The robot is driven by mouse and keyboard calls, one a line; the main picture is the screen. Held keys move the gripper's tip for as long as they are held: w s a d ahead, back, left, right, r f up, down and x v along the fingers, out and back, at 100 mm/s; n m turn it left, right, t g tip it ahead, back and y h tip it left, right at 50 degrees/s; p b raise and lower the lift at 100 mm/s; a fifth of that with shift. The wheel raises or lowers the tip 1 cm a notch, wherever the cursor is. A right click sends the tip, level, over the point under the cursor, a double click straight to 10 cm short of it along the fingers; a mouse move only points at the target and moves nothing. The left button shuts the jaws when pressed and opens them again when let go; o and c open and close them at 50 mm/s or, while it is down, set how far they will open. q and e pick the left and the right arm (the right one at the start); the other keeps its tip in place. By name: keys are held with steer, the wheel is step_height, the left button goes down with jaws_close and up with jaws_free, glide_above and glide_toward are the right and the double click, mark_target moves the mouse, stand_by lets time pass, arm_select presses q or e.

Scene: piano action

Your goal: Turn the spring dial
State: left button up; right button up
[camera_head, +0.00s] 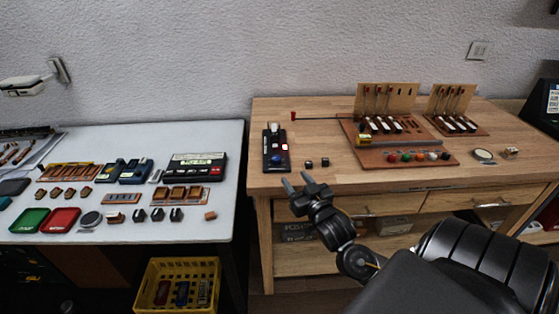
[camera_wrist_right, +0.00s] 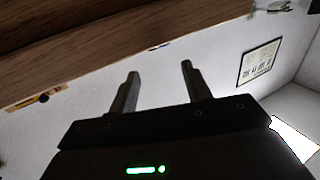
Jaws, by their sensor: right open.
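My right gripper (camera_head: 298,182) is open and empty in front of the wooden workbench's front edge. Its two fingers are spread apart in the right wrist view (camera_wrist_right: 160,72). I cannot tell which of these is the spring dial. My left gripper is not in view.
A white table (camera_head: 215,132) at left holds many small parts. A yellow crate (camera_head: 178,268) stands below it.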

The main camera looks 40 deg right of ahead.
mark_target(277, 160)
steer(key=x, duration=0.5)
steer(key=shift+w+a, duration=0.3)
steer(key=p+x, duration=0.1)
steer(key=x, duration=0.2)
steer(key=shift+w+d, duration=0.2)
steer(key=shift+w, duration=0.5)
steer(key=shift+w+d+f, duration=0.1)
steer(key=shift+w+d, duration=0.05)
steer(key=shift+w, duration=0.2)
steer(key=shift+c, duration=1.3)
steer(key=c, duration=0.7)
steer(key=shift+r+m+h+p, duration=0.2)
steer(key=shift+m+h+p, duration=0.2)
steer(key=shift+h+p, duration=0.1)
steer(key=shift+c, duration=0.2)
steer(key=shift+w+a+m+g+h+p, duration=0.1)
steer(key=shift+a+m+g+h+p, duration=0.15)
steer(key=shift+m+g+h+p, duration=0.5)
steer(key=shift+f+h, duration=0.1)
steer(key=shift+h, duration=0.45)
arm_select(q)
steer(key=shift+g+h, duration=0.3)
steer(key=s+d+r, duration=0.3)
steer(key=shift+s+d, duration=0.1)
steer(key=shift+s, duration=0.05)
